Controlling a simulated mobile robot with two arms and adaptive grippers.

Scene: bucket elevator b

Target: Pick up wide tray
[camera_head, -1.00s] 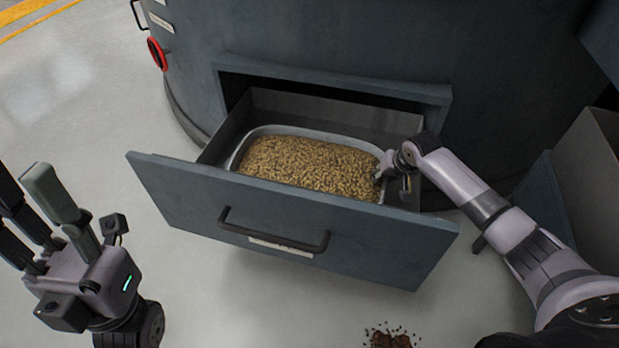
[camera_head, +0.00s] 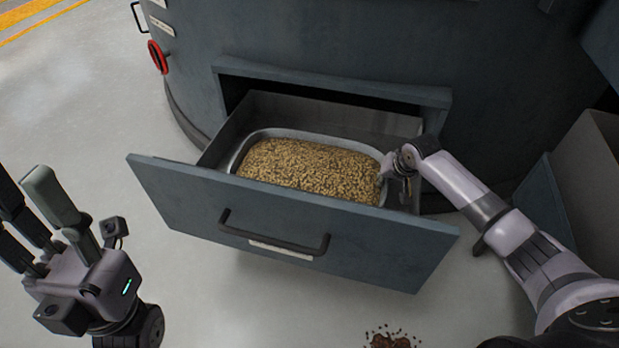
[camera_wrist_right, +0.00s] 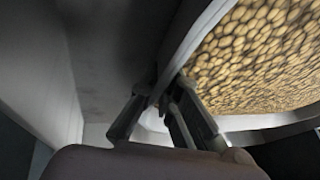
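The wide tray (camera_head: 232,156), a grey metal pan full of tan pellets, sits inside the pulled-out drawer. My right gripper (camera_head: 388,172) is at the tray's right end. In the right wrist view, the tray's rim (camera_wrist_right: 188,36) runs between the fingers of the right gripper (camera_wrist_right: 163,97), which are close on both sides of it, so it looks shut on the rim. The exact contact is partly hidden. My left gripper (camera_head: 24,188) is at the lower left, fingers spread and empty, away from the drawer.
The open drawer (camera_head: 180,200) has a tall front panel with a dark handle (camera_head: 272,240) and sticks out of the large grey machine (camera_head: 330,40). A red handwheel (camera_head: 157,57) is at upper left. Brown pellets (camera_head: 390,340) lie spilled on the floor. The floor at left is clear.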

